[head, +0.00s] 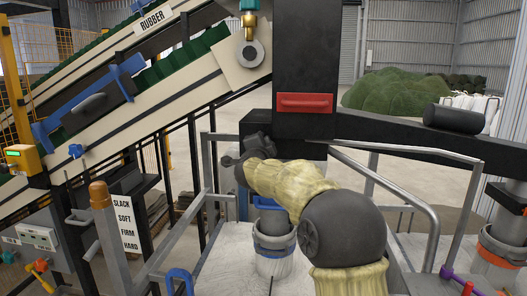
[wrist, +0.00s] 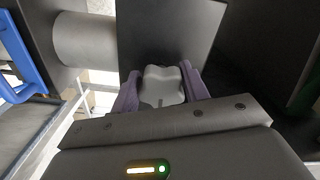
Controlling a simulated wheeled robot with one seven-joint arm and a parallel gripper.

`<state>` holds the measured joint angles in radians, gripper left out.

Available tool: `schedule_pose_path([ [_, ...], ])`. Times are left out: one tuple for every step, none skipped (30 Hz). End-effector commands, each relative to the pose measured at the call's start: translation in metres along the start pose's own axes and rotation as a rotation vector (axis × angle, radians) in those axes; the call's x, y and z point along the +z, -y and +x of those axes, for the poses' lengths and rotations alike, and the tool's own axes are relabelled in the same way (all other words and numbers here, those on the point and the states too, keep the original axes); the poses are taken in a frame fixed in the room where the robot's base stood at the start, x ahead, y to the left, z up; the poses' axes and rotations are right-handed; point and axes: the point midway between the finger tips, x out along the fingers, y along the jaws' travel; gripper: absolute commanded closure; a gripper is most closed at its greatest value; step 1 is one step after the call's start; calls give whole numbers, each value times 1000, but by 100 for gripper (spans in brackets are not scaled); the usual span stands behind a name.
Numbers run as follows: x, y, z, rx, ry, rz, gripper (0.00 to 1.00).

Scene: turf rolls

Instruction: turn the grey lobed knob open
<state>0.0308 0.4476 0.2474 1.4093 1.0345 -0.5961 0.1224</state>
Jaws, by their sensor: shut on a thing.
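The grey lobed knob (wrist: 161,88) shows in the middle of the wrist view, in front of a dark flat plate (wrist: 165,35). My gripper (wrist: 160,74) has its two purple fingers on either side of the knob and is shut on it. The fingers cover the knob's left and right sides. In the head view my arm in its pale yellow sleeve reaches forward to the dark machine frame, and I cannot make out the knob there.
A pale grey cylinder (wrist: 84,40) and a blue handle (wrist: 20,55) lie left of the knob. In the head view, metal railings (head: 410,150) stand at right, a belt conveyor (head: 150,90) at left, and a red handle (head: 304,103) on the black column.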

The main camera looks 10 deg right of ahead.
Motion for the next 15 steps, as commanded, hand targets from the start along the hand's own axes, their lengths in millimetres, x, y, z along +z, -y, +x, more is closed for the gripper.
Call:
schedule_pose_path([
  [0,-1,0,0,-1,22,78],
  [0,-1,0,0,-1,32,78],
  [0,-1,0,1,-1,45,78],
  [0,-1,0,1,-1,54,78],
  [0,-1,0,1,-1,61,78],
  [0,-1,0,1,-1,69,78],
  [0,0,0,1,-1,73,78],
  [0,0,0,1,-1,76,78],
  [0,0,0,1,-1,79,78],
  [0,0,0,1,-1,81,78],
  [0,0,0,2,-1,82,78],
  [0,0,0,2,-1,83,78],
  [0,0,0,2,-1,83,78],
  [0,0,0,2,-1,83,78],
  [0,0,0,2,-1,83,78],
])
